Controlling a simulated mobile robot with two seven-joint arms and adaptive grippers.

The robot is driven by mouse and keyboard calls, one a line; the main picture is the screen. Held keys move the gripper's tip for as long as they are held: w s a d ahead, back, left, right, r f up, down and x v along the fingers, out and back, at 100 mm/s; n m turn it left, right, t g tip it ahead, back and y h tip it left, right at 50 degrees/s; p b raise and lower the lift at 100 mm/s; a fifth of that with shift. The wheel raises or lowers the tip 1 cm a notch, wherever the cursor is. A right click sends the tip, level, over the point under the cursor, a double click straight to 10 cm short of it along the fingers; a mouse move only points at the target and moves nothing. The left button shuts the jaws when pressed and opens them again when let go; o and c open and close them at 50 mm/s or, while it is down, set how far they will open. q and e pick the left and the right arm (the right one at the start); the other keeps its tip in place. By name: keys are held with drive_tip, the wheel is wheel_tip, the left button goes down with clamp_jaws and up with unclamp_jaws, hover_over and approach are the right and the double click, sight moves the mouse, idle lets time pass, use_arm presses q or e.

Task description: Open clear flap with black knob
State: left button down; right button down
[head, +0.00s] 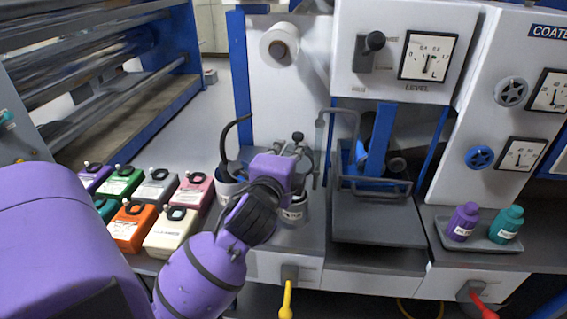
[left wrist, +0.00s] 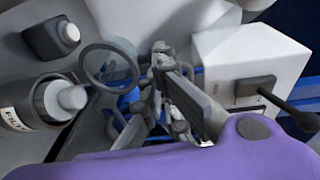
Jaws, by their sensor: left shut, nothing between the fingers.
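My left gripper (head: 300,148) reaches in from the left, its purple wrist above a labelled container (head: 295,212). In the left wrist view its fingers (left wrist: 160,62) are shut with nothing between them. A round, see-through disc with a grey rim (left wrist: 110,65) shows beside the fingers; I cannot tell whether it is the clear flap. A small black knob-like end (head: 298,136) shows at the fingertips in the head view; I cannot tell whether it is the flap's knob or whether it is touched. My right gripper is not in view.
A white box with a black lever (head: 375,41) and a dial (head: 428,56) stands above a grey frame (head: 375,187). Several coloured boxes (head: 131,228) lie left; purple (head: 462,222) and teal (head: 506,224) bottles stand right.

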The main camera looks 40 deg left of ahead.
sight(297, 136)
use_arm(q)
drive_tip(key=x, duration=0.3)
drive_tip(key=shift+w, duration=0.2)
drive_tip(key=shift+w+a, duration=0.15)
drive_tip(key=shift+w, duration=0.05)
